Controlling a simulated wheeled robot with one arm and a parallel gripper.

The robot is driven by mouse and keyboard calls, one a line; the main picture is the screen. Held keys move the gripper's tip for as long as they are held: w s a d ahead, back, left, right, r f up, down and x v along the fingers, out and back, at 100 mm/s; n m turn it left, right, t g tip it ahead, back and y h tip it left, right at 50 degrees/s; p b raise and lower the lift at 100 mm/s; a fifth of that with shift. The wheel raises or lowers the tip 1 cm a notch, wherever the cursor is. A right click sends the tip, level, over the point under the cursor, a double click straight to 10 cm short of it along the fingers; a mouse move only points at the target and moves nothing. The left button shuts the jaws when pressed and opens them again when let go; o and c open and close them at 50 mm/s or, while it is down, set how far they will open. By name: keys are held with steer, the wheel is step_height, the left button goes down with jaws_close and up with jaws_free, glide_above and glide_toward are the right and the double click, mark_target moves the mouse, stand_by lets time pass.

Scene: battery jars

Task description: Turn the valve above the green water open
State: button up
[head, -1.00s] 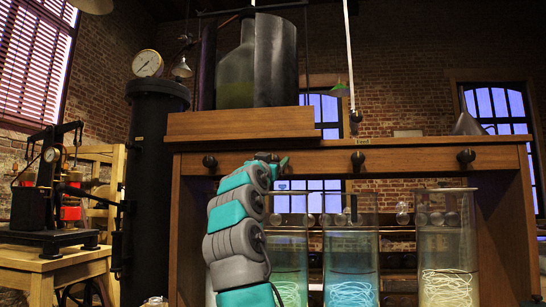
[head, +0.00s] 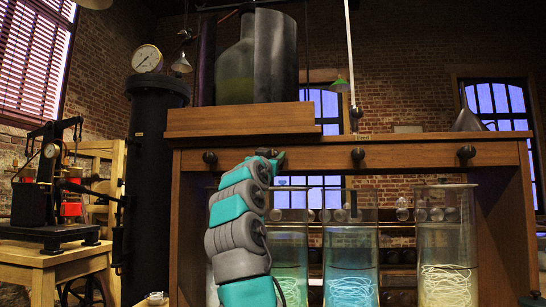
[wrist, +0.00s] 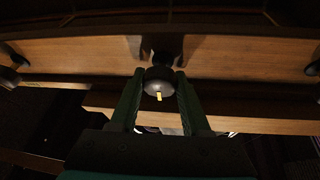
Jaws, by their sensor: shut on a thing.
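The jar of green-tinted water (head: 289,255) stands under the wooden beam, partly hidden by my arm in the head view. A dark round valve knob (wrist: 160,80) with a small yellow mark at its lower front sits on the beam in the wrist view. My gripper (wrist: 160,84) is shut on this knob, one finger on each side. In the head view my gripper (head: 272,158) is up at the beam above the green jar, and the arm hides the knob there.
Other dark knobs sit along the beam: a left one (head: 210,158), one (head: 358,157) above the blue jar (head: 350,265) and one (head: 466,154) above the pale yellow jar (head: 446,250).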

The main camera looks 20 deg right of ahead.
jaws_close()
